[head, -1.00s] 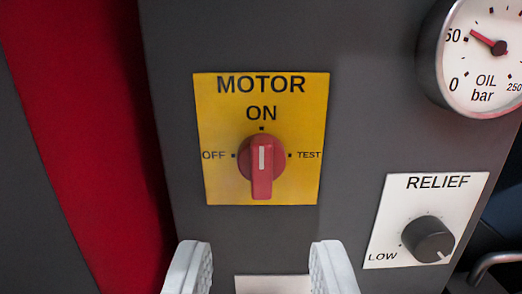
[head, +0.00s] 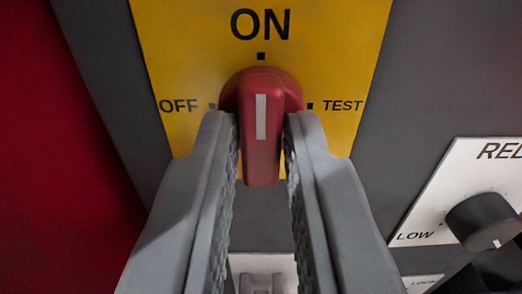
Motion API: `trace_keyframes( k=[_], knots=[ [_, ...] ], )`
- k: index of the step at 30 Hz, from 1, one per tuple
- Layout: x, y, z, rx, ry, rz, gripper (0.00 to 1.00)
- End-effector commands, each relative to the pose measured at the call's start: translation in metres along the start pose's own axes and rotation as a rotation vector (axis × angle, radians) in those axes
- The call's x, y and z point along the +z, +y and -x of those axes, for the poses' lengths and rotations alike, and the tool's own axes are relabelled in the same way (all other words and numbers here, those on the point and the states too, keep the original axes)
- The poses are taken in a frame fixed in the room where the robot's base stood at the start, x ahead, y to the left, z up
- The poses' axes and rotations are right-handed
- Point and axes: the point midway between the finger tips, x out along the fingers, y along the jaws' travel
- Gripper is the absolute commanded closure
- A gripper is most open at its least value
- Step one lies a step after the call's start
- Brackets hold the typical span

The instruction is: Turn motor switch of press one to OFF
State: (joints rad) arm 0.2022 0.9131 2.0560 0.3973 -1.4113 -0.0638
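The motor switch (head: 261,135) is a red rotary knob with a white line, on a yellow plate (head: 190,50) marked ON, OFF and TEST. Its white line points up to the ON mark. OFF is on the left and TEST on the right. My gripper (head: 262,140) has one grey finger on each side of the red handle. The fingertips are very near the handle's sides; a slim gap seems to show at the left, and I cannot tell whether either finger touches it. The MOTOR heading is out of view.
A white RELIEF plate (head: 440,195) with a black knob (head: 483,221) is at the right. A white plate (head: 262,265) with a grey part shows low between my fingers. A red surface (head: 60,150) is at the left. The grey panel (head: 420,80) is bare right of the yellow plate.

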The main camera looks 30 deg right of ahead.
Motion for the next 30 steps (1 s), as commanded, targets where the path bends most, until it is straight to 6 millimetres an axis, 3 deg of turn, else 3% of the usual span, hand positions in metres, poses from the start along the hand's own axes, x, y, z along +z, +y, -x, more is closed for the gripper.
trace_keyframes(
  k=[2, 8, 21, 30],
  knots=[
    [-0.0001, 0.0, 0.0001, 0.0, 0.0, 0.0, 1.0],
    [-0.0001, 0.0, 0.0001, 0.0, 0.0, 0.012, 1.0],
    [-0.0001, 0.0001, 0.0002, 0.0, 0.0, 0.333, 1.0],
    [-0.0001, 0.0, 0.0003, 0.0, 0.0, 0.399, 1.0]
  ],
)
